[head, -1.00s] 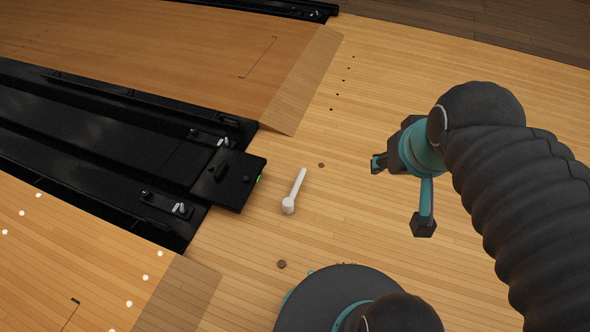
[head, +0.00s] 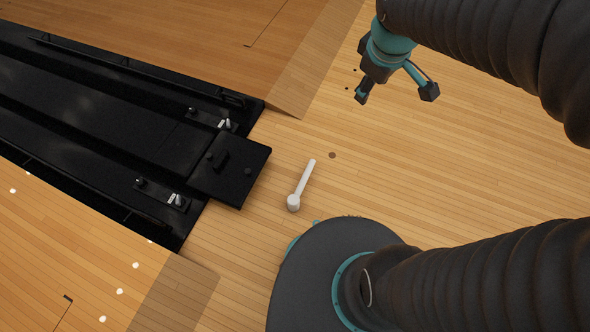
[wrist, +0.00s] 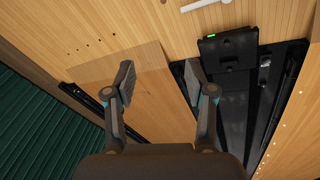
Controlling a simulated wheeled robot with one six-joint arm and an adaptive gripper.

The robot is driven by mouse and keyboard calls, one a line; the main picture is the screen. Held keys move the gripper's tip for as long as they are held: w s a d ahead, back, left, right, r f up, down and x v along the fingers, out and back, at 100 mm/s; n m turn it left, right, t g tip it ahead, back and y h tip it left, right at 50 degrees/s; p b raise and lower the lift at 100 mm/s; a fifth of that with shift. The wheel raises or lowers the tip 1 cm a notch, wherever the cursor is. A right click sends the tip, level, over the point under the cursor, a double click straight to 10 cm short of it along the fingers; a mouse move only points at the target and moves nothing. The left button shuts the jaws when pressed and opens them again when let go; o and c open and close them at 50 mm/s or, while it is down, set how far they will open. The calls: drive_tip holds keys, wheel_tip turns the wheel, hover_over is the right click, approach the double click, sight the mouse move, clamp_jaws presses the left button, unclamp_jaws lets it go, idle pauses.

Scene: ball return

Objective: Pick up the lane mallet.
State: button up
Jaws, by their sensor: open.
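The white lane mallet (head: 302,186) lies on the wooden floor in the head view, its head toward the bottom and its handle pointing up and right. In the wrist view part of the mallet (wrist: 204,5) shows at the top edge, cut off by the frame. My gripper (head: 394,95) is open and empty, above the floor to the upper right of the mallet and well apart from it. The wrist view shows its two fingers (wrist: 159,82) spread with nothing between them.
A black machine block (head: 232,168) ends the dark lane channel (head: 90,110) just left of the mallet. A small brown disc (head: 332,155) lies right of the handle. My round base is close below the mallet. The floor to the right (head: 480,170) is clear.

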drive_tip(key=w+a+f+n+g+b, duration=0.15)
drive_tip(key=w+a+f+n, duration=0.25)
drive_tip(key=w+f+n, duration=0.5)
drive_tip(key=n+g+h+b, duration=0.2)
drive_tip(key=n+g, duration=0.1)
drive_tip(key=n, duration=1)
hover_over(306, 173)
drive_tip(key=w+a, duration=0.1)
drive_tip(key=a, duration=0.1)
drive_tip(key=w+a+f+x, duration=0.1)
drive_tip(key=w+a+x, duration=0.15)
drive_tip(key=x, duration=1.45)
drive_tip(key=w+a+f+x, duration=0.1)
drive_tip(key=a+x, duration=0.3)
drive_tip(key=x, duration=1.4)
drive_tip(key=b+x, duration=0.1)
drive_tip(key=x, duration=0.4)
drive_tip(key=shift+a+f+b, duration=0.25)
drive_tip(key=shift+f+b, duration=0.1)
drive_tip(key=shift+f, duration=0.05)
drive_tip(key=shift+b+x, duration=0.75)
drive_tip(key=shift+x, duration=2.35)
drive_tip(key=shift+a, duration=0.15)
drive_tip(key=shift+r, duration=0.1)
clamp_jaws()
